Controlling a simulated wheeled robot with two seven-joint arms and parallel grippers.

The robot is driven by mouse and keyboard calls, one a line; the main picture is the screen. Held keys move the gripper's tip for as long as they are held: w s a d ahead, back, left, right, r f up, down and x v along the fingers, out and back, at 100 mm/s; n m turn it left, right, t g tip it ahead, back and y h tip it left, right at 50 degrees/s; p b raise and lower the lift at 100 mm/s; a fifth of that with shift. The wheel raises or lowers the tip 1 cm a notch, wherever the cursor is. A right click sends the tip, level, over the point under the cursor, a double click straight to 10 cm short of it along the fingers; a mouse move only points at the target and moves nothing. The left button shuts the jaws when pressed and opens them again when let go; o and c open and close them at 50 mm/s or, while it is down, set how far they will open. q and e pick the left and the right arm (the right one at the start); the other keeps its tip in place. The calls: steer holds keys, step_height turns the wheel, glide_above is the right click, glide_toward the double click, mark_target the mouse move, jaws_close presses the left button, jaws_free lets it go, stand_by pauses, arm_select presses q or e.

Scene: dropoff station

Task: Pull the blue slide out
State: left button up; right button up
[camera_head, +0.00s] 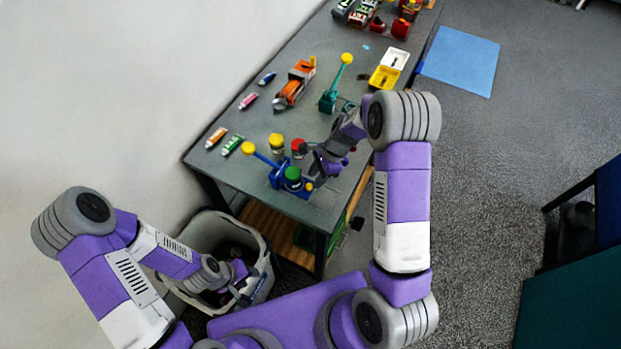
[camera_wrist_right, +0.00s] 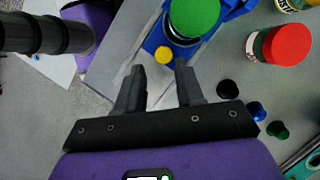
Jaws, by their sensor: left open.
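A blue fixture (camera_head: 275,180) stands near the table's front corner in the head view. It carries a green round cap (camera_head: 293,173) and a lever with a yellow ball (camera_head: 249,148). In the right wrist view a small yellow knob (camera_wrist_right: 163,55) sits at the near end of its blue part, beside the green cap (camera_wrist_right: 194,14). My right gripper (camera_wrist_right: 158,68) is open, its fingertips either side of the knob's line and just short of it; contact cannot be told. My left gripper (camera_head: 242,275) is open over the grey bin.
The grey bin (camera_head: 205,230) stands beside the table (camera_head: 225,170). Red-topped (camera_head: 299,146) and yellow-topped (camera_head: 277,142) jars stand behind the fixture. Several tubes, an orange tool (camera_head: 294,84) and a green lever device (camera_head: 329,100) lie farther back.

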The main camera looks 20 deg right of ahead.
mark_target(309, 186)
steer(key=x, duration=0.3)
steer(key=shift+w+f, duration=0.1)
steer(key=shift+w, duration=0.2)
steer(key=shift+a+f, duration=0.1)
steer(key=shift+f, duration=0.25)
steer(key=shift+s+a+f, duration=0.15)
steer(key=shift+f, duration=0.05)
jaws_close()
